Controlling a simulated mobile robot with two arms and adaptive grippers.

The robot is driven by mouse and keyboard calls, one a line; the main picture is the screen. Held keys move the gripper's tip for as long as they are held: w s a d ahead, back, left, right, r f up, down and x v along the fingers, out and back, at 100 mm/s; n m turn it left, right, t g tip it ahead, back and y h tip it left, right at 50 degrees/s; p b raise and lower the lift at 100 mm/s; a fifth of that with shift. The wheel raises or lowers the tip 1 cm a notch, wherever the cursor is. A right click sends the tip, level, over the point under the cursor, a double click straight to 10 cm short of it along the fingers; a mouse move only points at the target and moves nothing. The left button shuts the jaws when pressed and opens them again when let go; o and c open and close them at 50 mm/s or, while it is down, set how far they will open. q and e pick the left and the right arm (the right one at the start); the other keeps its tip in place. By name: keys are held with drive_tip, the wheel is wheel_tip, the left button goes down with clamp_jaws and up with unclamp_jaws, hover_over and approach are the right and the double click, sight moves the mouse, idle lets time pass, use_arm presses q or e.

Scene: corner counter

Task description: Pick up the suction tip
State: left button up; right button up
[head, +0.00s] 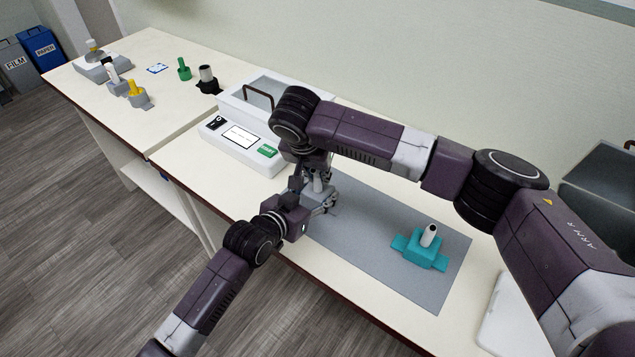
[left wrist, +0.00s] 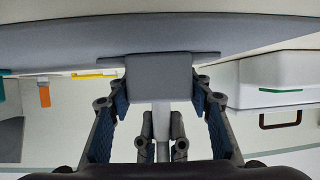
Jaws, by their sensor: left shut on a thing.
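A grey block-shaped holder (left wrist: 158,80) with a wide flange sits between the jaws of my left gripper (left wrist: 160,105), which is shut on it. A pale shaft (left wrist: 162,118) sticks out of the holder; I take it to be the suction tip. In the head view my left gripper (head: 326,204) is at the left end of the grey mat, and the holder is mostly hidden by the arms. My right gripper (left wrist: 162,150) shows its dark fingers either side of the shaft; whether they touch it is unclear.
A teal holder with a white tip (head: 424,250) stands on the grey mat (head: 375,220). A white machine (head: 240,142) with a screen and green button is left of the grippers. Several coloured holders and bottles stand on the far-left counter. A white tray (head: 508,315) lies at right.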

wheel_tip(320, 180, up, 10)
idle(0.7)
use_arm(q)
drive_tip(key=o, duration=1.4)
drive_tip(key=shift+c, duration=0.2)
drive_tip(key=v, duration=1.2)
